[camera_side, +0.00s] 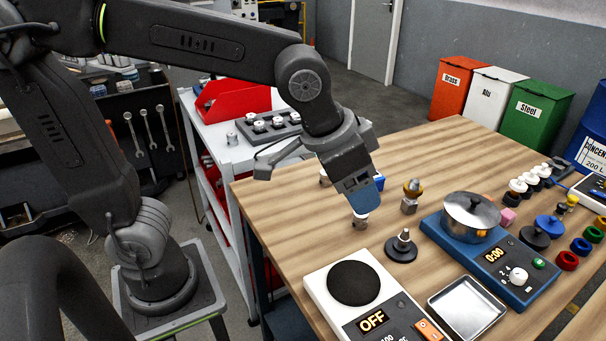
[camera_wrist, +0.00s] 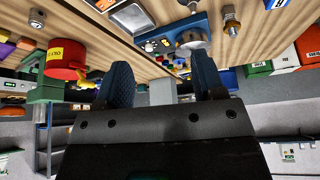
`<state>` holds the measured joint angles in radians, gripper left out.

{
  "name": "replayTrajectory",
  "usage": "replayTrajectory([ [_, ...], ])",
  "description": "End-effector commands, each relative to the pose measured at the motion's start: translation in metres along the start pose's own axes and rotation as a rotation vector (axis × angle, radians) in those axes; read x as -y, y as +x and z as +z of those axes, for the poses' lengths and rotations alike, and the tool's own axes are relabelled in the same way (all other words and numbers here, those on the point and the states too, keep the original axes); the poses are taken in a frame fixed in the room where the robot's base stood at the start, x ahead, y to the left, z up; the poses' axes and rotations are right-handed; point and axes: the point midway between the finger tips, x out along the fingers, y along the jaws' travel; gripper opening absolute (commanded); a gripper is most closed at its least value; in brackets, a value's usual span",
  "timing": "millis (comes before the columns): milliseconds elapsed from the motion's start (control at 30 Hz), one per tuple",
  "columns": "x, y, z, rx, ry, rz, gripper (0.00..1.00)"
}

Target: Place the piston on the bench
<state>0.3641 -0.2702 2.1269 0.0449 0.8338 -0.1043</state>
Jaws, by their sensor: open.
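My gripper (camera_side: 364,206) is over the left part of the wooden bench (camera_side: 300,205), pointing down, with blue fingers. In the wrist view its two blue fingers (camera_wrist: 163,88) stand apart, with no piston clearly seen between them.
A brass-topped fitting (camera_side: 411,196) and a dark round stand (camera_side: 401,246) are close on the right. A black-topped white hotplate (camera_side: 320,286), a metal tray (camera_side: 467,308) and a blue unit bearing a pot (camera_side: 472,217) fill the front and right. A white cart (camera_side: 226,146) stands behind left.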

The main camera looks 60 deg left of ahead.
Motion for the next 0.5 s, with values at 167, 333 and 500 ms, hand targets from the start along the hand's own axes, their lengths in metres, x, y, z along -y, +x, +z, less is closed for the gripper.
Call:
replayTrajectory([
  [167,0.057,-0.026,0.063,-0.027,-0.15,-0.076,0.63],
  [333,0.076,-0.031,0.104,-0.037,-0.23,-0.118,0.63],
  [500,0.08,-0.03,0.117,-0.039,-0.252,-0.131,0.63],
])
